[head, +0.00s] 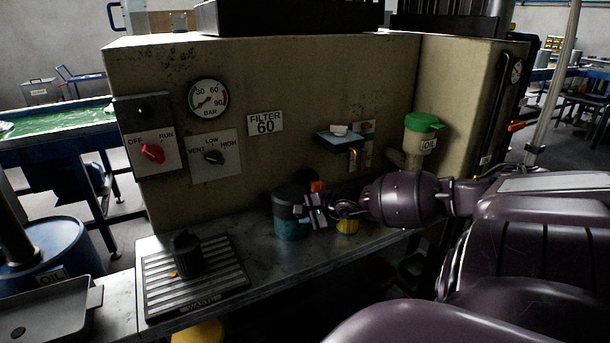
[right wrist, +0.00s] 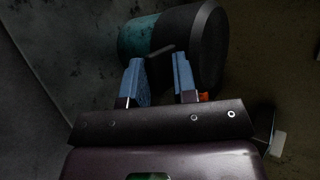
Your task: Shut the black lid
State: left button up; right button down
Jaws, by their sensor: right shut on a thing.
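The black lid (head: 289,193) sits on top of a teal pot (head: 290,228) on the metal ledge, against the beige machine. In the right wrist view the black lid (right wrist: 192,45) and the teal pot (right wrist: 138,38) lie in line, with no clear gap between them. My right gripper (head: 312,207) reaches in from the right at the lid's side. Its blue fingers (right wrist: 160,75) are shut on a thin dark handle (right wrist: 161,51) that sticks out from the lid. How tightly the lid sits is not clear. My left gripper is out of view.
A green-capped oil cup (head: 421,135) and a small shelf (head: 340,139) project from the machine.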

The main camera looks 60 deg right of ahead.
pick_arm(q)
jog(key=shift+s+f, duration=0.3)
pick_arm(e)
jog(key=shift+s+a+f, duration=0.1)
jog(key=shift+s+f, duration=0.1)
jog(key=shift+f, duration=0.25)
jog(key=shift+s+f, duration=0.2)
jog(key=shift+f, duration=0.25)
jog(key=c, duration=1.2)
grip_release()
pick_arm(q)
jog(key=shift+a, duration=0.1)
pick_arm(e)
jog(key=shift+o, duration=0.2)
jog(key=shift+r, duration=0.15)
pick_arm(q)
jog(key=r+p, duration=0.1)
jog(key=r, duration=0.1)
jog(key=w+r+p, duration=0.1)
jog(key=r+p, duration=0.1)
pick_arm(e)
jog(key=r+v, duration=0.1)
jog(key=v, duration=1)
jog(key=shift+w, duration=0.3)
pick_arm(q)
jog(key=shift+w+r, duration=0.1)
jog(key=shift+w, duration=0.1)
